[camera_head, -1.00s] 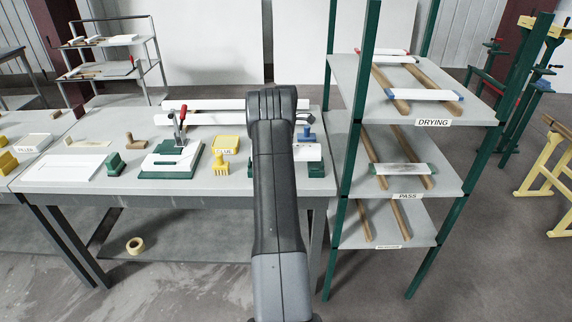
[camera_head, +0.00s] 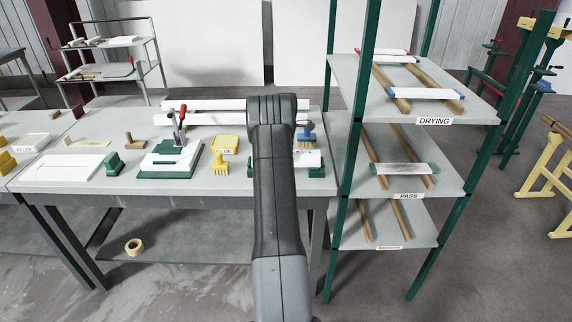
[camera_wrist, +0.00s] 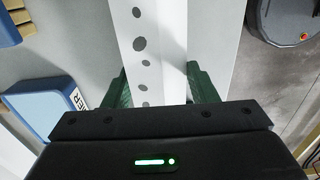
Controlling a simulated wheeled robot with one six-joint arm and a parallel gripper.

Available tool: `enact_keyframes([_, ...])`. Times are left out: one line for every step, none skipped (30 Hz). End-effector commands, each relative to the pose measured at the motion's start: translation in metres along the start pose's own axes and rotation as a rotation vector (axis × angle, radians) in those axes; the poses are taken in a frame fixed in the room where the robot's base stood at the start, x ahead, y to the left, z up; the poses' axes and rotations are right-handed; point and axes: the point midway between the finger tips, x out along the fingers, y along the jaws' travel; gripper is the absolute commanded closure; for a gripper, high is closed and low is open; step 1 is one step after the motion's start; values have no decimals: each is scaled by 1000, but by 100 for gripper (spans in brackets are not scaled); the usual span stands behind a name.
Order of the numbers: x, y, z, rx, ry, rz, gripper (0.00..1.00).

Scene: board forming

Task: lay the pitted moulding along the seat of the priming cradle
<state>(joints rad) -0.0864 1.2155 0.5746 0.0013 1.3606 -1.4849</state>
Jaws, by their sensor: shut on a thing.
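The pitted moulding (camera_wrist: 147,45) is a white strip with several dark pits in one face. In the wrist view it runs lengthwise from the top edge down under my gripper (camera_wrist: 160,112). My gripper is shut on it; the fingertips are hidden. Dark green parts of the priming cradle (camera_wrist: 203,88) show on both sides of the moulding. In the head view my arm hides the gripper. The moulding's right end (camera_head: 309,158) shows just above the green cradle (camera_head: 317,171); I cannot tell whether it rests in the seat.
A blue primer container (camera_wrist: 45,105) lies beside the cradle. A blue brush (camera_head: 306,136) stands behind the moulding. A yellow brush (camera_head: 221,167) and a green-based clamp fixture (camera_head: 170,160) stand to the left. The drying rack (camera_head: 412,185) stands close on the right.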

Motion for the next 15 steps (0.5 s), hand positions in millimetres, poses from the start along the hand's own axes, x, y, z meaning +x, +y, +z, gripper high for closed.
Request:
enact_keyframes([-1, 0, 0, 0, 0, 2, 90])
enact_keyframes([-1, 0, 0, 0, 0, 2, 90])
enact_keyframes([-1, 0, 0, 0, 0, 2, 90])
enact_keyframes([-1, 0, 0, 0, 0, 2, 90])
enact_keyframes([-1, 0, 0, 0, 0, 2, 90])
enact_keyframes([-1, 0, 0, 0, 0, 2, 90])
enact_keyframes([-1, 0, 0, 0, 0, 2, 90])
enact_keyframes([-1, 0, 0, 0, 0, 2, 90])
enact_keyframes([-1, 0, 0, 0, 0, 2, 90])
enact_keyframes([0, 0, 0, 0, 0, 2, 90])
enact_keyframes([0, 0, 0, 0, 0, 2, 90])
enact_keyframes([1, 0, 0, 0, 0, 2, 90])
enact_keyframes([2, 0, 0, 0, 0, 2, 90])
enact_keyframes([2, 0, 0, 0, 0, 2, 90])
enact_keyframes([3, 0, 0, 0, 0, 2, 90])
